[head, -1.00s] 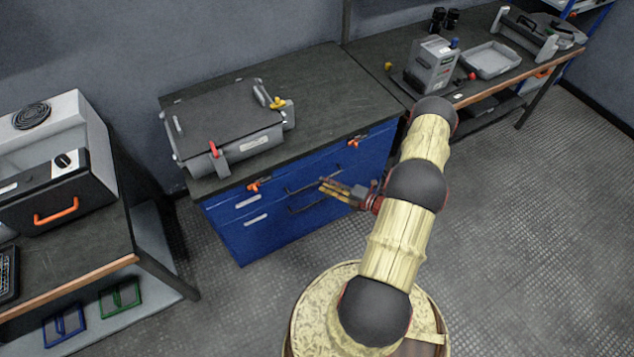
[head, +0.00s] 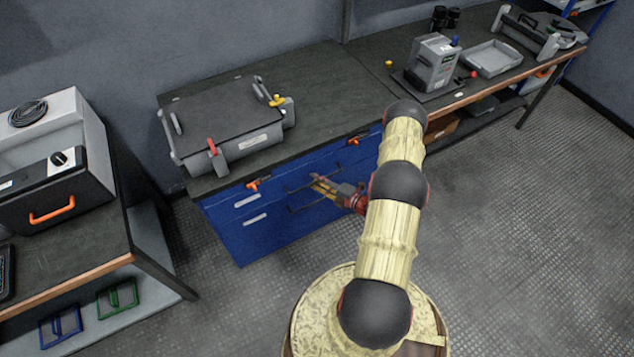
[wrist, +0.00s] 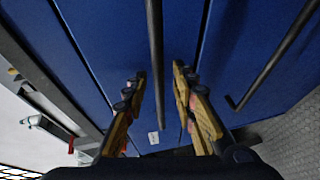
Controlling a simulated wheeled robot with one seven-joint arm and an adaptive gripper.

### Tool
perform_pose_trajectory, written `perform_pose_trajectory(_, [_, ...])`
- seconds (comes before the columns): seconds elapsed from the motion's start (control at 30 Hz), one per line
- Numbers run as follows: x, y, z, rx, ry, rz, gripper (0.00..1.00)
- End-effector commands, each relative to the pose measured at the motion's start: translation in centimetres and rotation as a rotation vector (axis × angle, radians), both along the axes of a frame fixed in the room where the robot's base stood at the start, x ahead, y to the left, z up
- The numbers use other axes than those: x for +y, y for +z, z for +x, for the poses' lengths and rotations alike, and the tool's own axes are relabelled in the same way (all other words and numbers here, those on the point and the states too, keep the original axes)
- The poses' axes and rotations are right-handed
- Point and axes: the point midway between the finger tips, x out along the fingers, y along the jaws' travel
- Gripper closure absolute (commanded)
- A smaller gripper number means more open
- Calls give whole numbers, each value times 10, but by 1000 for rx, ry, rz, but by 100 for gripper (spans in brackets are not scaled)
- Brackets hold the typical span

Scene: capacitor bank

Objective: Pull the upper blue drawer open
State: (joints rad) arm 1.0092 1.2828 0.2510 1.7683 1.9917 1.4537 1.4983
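The upper blue drawer (head: 268,190) is closed, flush in the cabinet front, with a thin dark bar handle (head: 298,188). In the head view my gripper (head: 315,180) is at the drawer front, by the right part of this handle. In the wrist view my gripper (wrist: 158,74) is open, and the upper handle bar (wrist: 155,45) runs between its two fingers with a visible gap on each side. The upper drawer's blue face (wrist: 110,45) lies behind the bar. I cannot tell the exact depth of the fingers around it.
The lower drawer's handle (wrist: 268,62) runs close by on the right in the wrist view. A grey lidded case (head: 230,120) stands on the bench. The floor before the cabinet is clear.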

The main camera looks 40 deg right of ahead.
Motion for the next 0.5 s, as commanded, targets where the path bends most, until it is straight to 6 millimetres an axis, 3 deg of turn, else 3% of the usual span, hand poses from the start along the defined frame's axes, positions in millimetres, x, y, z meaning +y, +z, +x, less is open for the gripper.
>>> perform_pose_trajectory(0.17, [0, 0, 0, 0, 0, 0, 73])
perform_pose_trajectory(0.5, [0, 0, 0, 0, 1, 0, 92])
